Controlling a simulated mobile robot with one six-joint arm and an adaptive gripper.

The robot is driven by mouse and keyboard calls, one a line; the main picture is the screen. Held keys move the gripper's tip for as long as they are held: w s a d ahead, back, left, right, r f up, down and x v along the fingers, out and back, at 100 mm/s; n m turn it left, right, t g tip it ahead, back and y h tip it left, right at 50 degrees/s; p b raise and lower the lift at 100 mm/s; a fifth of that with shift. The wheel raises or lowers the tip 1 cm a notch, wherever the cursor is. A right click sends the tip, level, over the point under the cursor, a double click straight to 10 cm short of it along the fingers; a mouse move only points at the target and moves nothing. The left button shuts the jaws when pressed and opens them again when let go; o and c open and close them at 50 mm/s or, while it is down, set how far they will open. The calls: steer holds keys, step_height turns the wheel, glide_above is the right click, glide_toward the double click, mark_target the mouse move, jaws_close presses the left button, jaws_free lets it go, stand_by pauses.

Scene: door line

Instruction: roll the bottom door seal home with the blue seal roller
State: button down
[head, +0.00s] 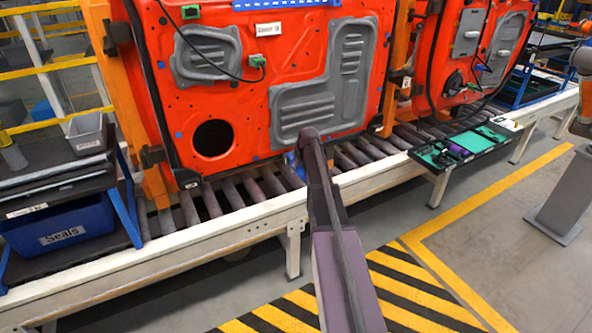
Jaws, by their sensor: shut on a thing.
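A large red-orange door (230,95) hangs upright over the roller conveyor, with grey panels and a round hole. A black seal runs down its left edge. Along the bottom edge I cannot clearly make out the seal or how it is seated. My arm reaches up from the bottom of the view to the door's lower edge. My gripper (298,160) is at its far end, mostly hidden behind my arm. A small blue part, apparently the blue seal roller (297,167), shows there in my shut gripper. Whether it touches the door cannot be told.
A conveyor (240,235) with a pale front rail runs under the door. A blue bin labelled Seals (60,232) sits on a rack at left. A green-lined tool tray (460,150) lies at right. A second door hangs beyond. Striped floor lies in front.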

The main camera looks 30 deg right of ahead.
steer(key=shift+d, duration=3.4)
steer(key=shift+d, duration=0.45)
steer(key=s, duration=0.7)
